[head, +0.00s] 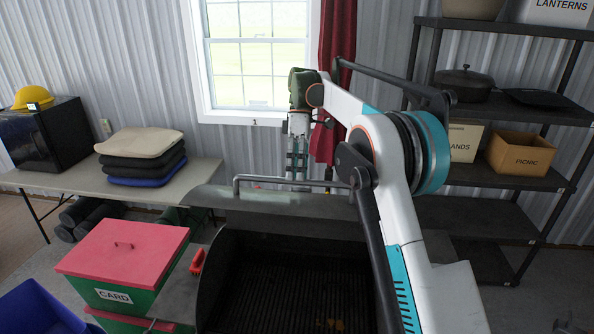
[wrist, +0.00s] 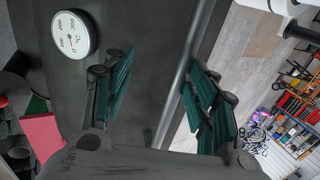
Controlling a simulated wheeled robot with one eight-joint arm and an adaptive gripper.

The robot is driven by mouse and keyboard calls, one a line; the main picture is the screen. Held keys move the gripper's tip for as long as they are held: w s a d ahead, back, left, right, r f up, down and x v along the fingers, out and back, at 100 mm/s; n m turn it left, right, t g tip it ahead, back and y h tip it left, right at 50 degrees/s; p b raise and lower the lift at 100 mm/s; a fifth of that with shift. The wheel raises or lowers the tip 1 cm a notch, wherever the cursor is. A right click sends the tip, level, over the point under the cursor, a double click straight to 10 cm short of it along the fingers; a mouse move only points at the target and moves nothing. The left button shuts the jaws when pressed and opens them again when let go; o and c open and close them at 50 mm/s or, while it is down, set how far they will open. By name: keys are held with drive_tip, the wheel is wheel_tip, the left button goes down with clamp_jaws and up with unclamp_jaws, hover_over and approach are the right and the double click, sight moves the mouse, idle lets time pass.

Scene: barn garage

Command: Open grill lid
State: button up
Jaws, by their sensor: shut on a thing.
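The grill (head: 290,285) stands in front of me in the head view with its dark grate showing. Its grey lid (head: 215,198) is raised at the back, and the lid's bar handle (head: 262,178) runs across the top. My gripper (head: 298,176) reaches down to the handle from the far side and is shut on it. In the wrist view, the handle (wrist: 178,95) passes between the fingers of my gripper (wrist: 160,82), closer to the right finger. The dark lid (wrist: 145,30) with its round white gauge (wrist: 73,34) lies behind. My arm hides the grill's right side.
A red-topped green card box (head: 124,250) stands left of the grill. A table (head: 80,178) behind it holds folded cushions (head: 141,158) and a black box (head: 48,135) with a yellow hard hat (head: 34,97). Metal shelves (head: 490,175) stand at the right, and a window (head: 240,55) is behind.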

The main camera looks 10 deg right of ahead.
drive_tip(key=shift+w+d+f, duration=0.15)
drive_tip(key=a+v, duration=0.1)
drive_tip(key=v, duration=0.6)
drive_tip(key=shift+d+r, duration=0.35)
drive_tip(key=shift+d, duration=0.1)
drive_tip(key=shift+r, duration=0.15)
